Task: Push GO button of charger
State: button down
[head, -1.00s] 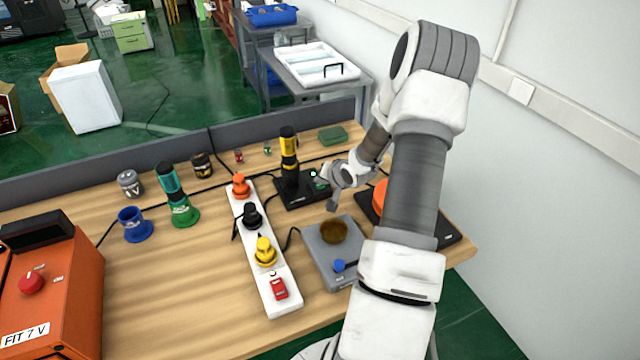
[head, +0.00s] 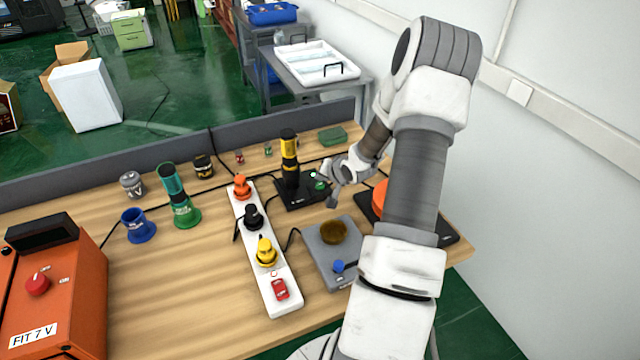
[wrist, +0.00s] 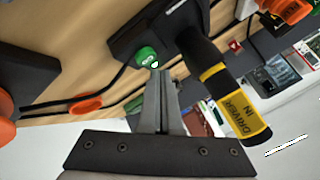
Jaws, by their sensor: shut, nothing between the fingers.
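The charger (head: 297,203) is a black base on the table with a yellow and black driver (head: 289,160) standing upright in it. The driver shows large in the wrist view (wrist: 230,97), labelled "DRIVER IN". The green GO button (head: 320,185) is on the charger's right side, and a small light (head: 313,174) behind it glows green. My gripper (head: 331,200) is shut and empty, just right of the button. In the wrist view its fingertips (wrist: 156,72) lie at the edge of the green button (wrist: 146,56). I cannot tell whether they touch it.
A white power strip (head: 264,265) with orange, black and yellow plugs stands left of the charger. A grey device (head: 318,254) with a brown dish and blue button is in front. An orange round part (head: 380,197) on a black base is right, partly behind my arm.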

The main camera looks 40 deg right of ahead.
aim_at(321, 188)
jog(key=shift+r+p, duration=2.3)
jog(key=shift+r, duration=0.25)
jog(key=shift+f, duration=0.1)
